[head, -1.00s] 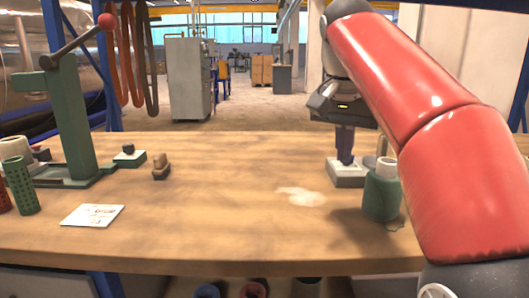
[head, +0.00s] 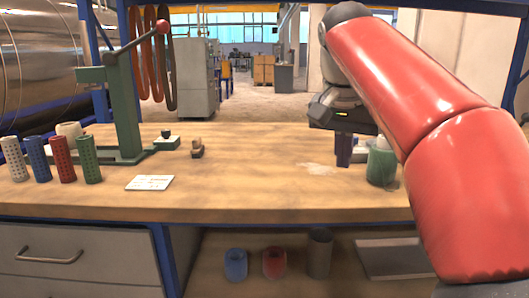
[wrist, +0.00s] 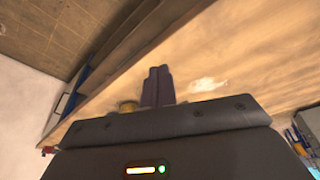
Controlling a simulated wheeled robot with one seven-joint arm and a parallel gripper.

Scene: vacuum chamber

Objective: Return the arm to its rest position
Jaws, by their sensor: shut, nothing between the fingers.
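My gripper (head: 343,160) is in the upper right of the head view, at the end of my red arm. Its dark fingers are together and empty, pointing down over the right part of the wooden workbench (head: 250,195). The fingers also show in the wrist view (wrist: 158,86), side by side above the bench top. A green bottle with a pale top (head: 382,165) stands just right of the fingers in the head view. I cannot tell how high the fingertips are above the bench.
A green lever press (head: 127,110) stands on the left, with several perforated cylinders (head: 63,160) beside it. A white card (head: 150,183) and small blocks (head: 197,149) lie nearby. Blue and red cups (head: 274,262) sit on the lower shelf. The bench middle is mostly clear.

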